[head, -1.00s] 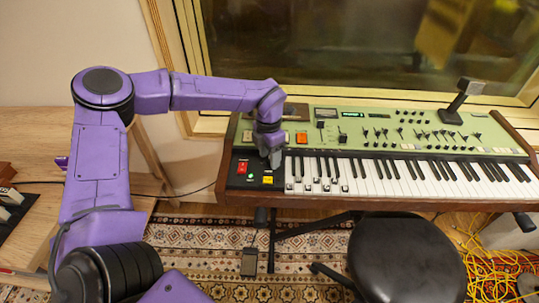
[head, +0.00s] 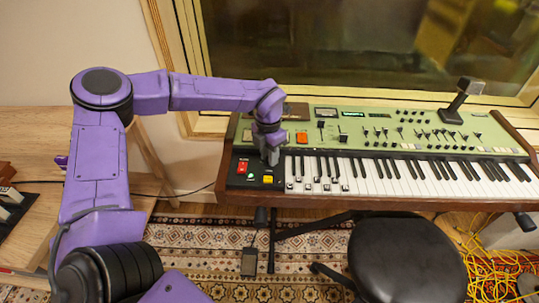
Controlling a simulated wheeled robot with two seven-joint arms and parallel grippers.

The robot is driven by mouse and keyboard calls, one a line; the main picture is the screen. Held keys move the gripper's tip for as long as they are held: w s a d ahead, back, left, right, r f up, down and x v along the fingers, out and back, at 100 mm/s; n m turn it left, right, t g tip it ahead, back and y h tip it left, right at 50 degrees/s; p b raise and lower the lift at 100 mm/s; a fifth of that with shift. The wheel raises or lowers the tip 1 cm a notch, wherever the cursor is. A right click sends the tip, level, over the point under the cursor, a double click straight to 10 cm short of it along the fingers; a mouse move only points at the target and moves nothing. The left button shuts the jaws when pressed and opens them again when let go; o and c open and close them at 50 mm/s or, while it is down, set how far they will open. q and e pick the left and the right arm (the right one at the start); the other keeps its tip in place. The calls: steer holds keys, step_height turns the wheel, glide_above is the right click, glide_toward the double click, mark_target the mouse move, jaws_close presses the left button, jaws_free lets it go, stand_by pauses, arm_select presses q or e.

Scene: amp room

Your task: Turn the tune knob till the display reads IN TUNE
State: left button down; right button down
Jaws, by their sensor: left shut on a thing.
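The green keyboard (head: 400,140) stands below the window, with a black control panel (head: 243,183) at its left end. My left gripper (head: 273,160) points down at the upper right part of that panel, beside the leftmost keys. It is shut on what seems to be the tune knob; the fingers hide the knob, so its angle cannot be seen. A small dark display (head: 352,114) with lit green characters sits on the upper panel; the text is too small to read. My right gripper is out of view.
Red, green and yellow buttons (head: 268,179) lie close to my gripper. An orange button (head: 302,137) and several small knobs and sliders are on the green panel. A black stool (head: 405,258) stands in front, with a yellow cable (head: 490,265) at the right.

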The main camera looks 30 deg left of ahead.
arm_select(q)
steer(key=n+b, duration=0.1)
steer(key=n, duration=0.3)
steer(key=shift+n+b, duration=0.45)
steer(key=shift+n, duration=1.45)
steer(key=c, duration=0.9)
jaws_free()
step_height(320, 180, up, 11)
steer(key=shift+s+a+f, duration=0.15)
steer(key=shift+f, duration=0.05)
